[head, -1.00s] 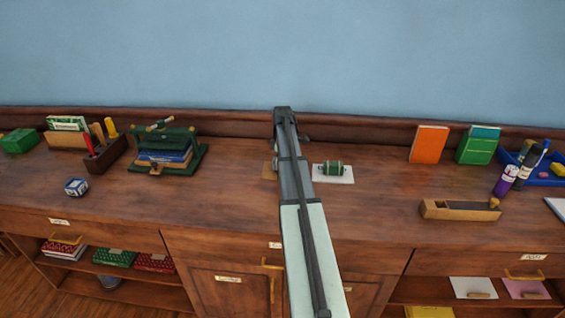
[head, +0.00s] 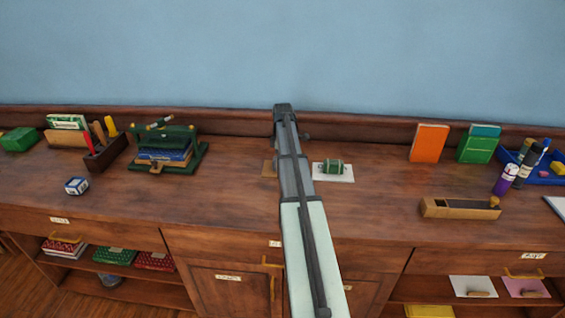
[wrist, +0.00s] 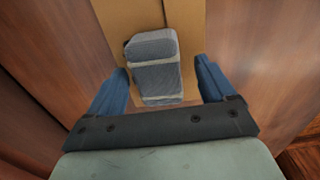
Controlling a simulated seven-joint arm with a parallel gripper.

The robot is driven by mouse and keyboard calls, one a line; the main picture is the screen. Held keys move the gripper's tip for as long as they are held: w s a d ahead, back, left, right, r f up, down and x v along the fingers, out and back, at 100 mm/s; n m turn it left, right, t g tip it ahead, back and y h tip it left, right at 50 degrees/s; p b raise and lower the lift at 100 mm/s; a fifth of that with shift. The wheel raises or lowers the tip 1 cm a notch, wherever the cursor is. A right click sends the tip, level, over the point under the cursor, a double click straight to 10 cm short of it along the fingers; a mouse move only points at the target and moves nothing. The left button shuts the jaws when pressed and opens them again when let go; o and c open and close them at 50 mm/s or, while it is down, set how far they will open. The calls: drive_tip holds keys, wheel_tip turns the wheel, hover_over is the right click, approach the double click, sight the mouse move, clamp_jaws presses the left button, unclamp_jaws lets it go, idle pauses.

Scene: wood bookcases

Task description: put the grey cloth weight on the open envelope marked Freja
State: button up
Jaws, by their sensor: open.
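The grey cloth weight (wrist: 155,66), with pale bands, lies on a flat tan paper piece (wrist: 119,16) in the wrist view; no name shows on it. My gripper (wrist: 161,72) is open, with one blue finger on each side of the weight's near part, and no grip on it shows. In the head view my arm hides the weight and the gripper; a tan edge (head: 269,170) shows left of the arm. A white envelope or sheet (head: 346,178) lies right of the arm with a green roll-shaped object (head: 333,166) on it. I cannot read the name Freja anywhere.
A green press (head: 165,150) with a blue book and a wooden tool box (head: 105,155) stand left. A wooden plane (head: 455,209), upright orange book (head: 429,143) and blue tray (head: 550,178) stand right. The counter between the press and my arm is clear.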

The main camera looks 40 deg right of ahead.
wheel_tip(320, 180, up, 12)
drive_tip(key=shift+f, duration=0.2)
idle(0.7)
